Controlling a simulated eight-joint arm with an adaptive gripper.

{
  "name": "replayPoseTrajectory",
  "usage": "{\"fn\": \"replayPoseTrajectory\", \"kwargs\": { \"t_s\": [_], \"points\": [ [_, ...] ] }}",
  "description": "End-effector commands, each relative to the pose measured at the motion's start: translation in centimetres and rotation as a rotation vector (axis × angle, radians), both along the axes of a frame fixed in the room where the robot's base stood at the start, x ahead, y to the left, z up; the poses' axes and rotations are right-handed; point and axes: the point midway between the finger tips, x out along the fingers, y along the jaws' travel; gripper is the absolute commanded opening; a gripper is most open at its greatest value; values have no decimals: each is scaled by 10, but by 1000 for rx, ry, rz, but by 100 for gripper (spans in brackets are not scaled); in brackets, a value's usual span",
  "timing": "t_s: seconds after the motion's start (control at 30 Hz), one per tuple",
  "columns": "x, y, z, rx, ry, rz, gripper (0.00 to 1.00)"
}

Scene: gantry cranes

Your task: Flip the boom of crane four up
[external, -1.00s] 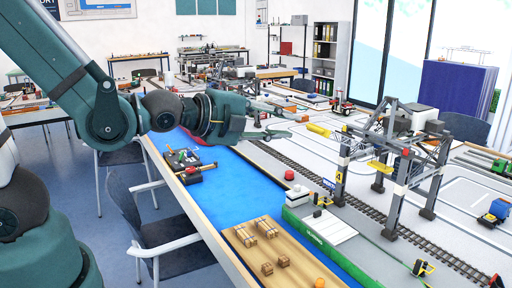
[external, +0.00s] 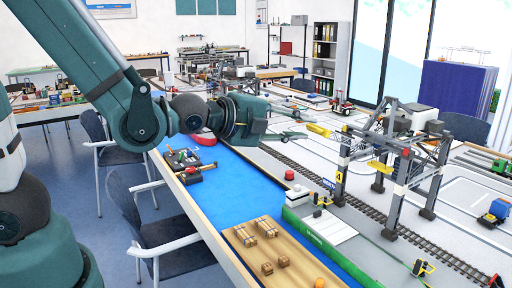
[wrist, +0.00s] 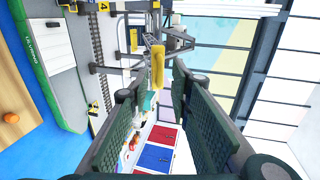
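Crane four (external: 395,150) is a grey gantry crane with a yellow "4" sign (external: 339,177), standing over the rails on the right. Its yellow boom end (external: 319,130) sticks out to the left, roughly level. In the wrist view the yellow boom (wrist: 157,67) shows ahead, between the lines of my two fingers. My gripper (external: 297,123) is left of the boom end in the external view. In the wrist view my gripper (wrist: 161,92) has its two green pads wide apart with nothing between them. I cannot tell the exact gap to the boom.
A blue water strip (external: 240,190) and a wooden board with crates (external: 275,255) are at the front. More model equipment stands behind my gripper. The space above the water is free.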

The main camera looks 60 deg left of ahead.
Motion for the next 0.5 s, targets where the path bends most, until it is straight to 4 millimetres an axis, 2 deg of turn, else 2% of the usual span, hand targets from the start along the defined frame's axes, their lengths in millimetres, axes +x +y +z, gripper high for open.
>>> {"fn": "replayPoseTrajectory", "kwargs": {
  "t_s": [0.2,0.5],
  "points": [
    [15,0,-4,-1,0,0,21],
    [23,0,-6,-1,0,0,21]
  ]
}}
